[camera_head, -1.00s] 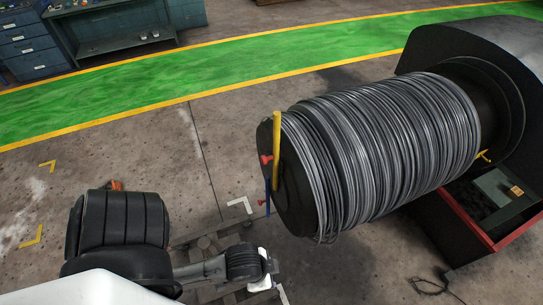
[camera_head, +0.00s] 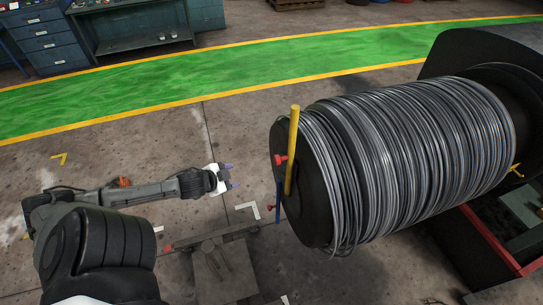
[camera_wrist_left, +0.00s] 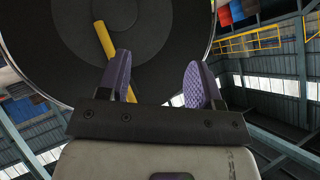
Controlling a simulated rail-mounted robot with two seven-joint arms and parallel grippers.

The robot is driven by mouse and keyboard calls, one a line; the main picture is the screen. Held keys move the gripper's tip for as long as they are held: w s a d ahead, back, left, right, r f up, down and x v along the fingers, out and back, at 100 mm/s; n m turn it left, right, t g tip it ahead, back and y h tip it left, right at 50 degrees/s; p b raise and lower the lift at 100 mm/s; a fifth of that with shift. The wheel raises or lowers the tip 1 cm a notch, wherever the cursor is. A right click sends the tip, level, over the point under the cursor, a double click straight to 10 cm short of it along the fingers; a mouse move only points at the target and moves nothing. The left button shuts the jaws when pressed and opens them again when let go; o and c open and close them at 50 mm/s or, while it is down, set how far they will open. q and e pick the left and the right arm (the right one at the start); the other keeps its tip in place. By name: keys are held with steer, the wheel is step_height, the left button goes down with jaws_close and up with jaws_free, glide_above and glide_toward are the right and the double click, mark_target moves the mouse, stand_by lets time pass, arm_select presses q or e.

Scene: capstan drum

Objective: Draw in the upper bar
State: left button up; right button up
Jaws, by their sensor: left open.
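The upper bar (camera_head: 292,150) is yellow and stands up across the near end face of the drum (camera_head: 300,200), its top end rising past the drum's rim. A red knob (camera_head: 281,159) sits beside it. A blue bar (camera_head: 279,200) with a small red knob is lower on the same face. My left gripper (camera_head: 232,176) is open and empty, left of the drum face and apart from both bars. In the left wrist view the yellow bar (camera_wrist_left: 104,38) runs down behind one purple finger pad, which hides part of it. My right gripper is not in view.
Dark cable (camera_head: 410,160) is wound thickly round the drum. A grey machine housing (camera_head: 480,50) and a red-edged bin (camera_head: 488,235) stand at the right. A flat metal piece (camera_head: 222,265) lies below my left arm. The floor left of the drum is otherwise largely clear.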

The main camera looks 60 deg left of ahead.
arm_select(q)
step_height(320, 180, up, 3)
steer(key=w+t+h, duration=0.1)
steer(key=t+h, duration=0.1)
steer(key=t, duration=0.1)
steer(key=n+t+h, duration=0.1)
steer(key=t+h, duration=0.3)
steer(key=t, duration=0.1)
glide_toward(275, 160)
steer(key=w, duration=0.3)
steer(key=w+p, duration=0.1)
steer(key=w, duration=0.3)
steer(key=w+d+p, duration=0.1)
steer(key=w, duration=0.2)
steer(key=shift+w, duration=0.25)
steer(key=shift+w+d, duration=0.1)
steer(key=shift+w, duration=0.9)
steer(key=shift+c, duration=0.4)
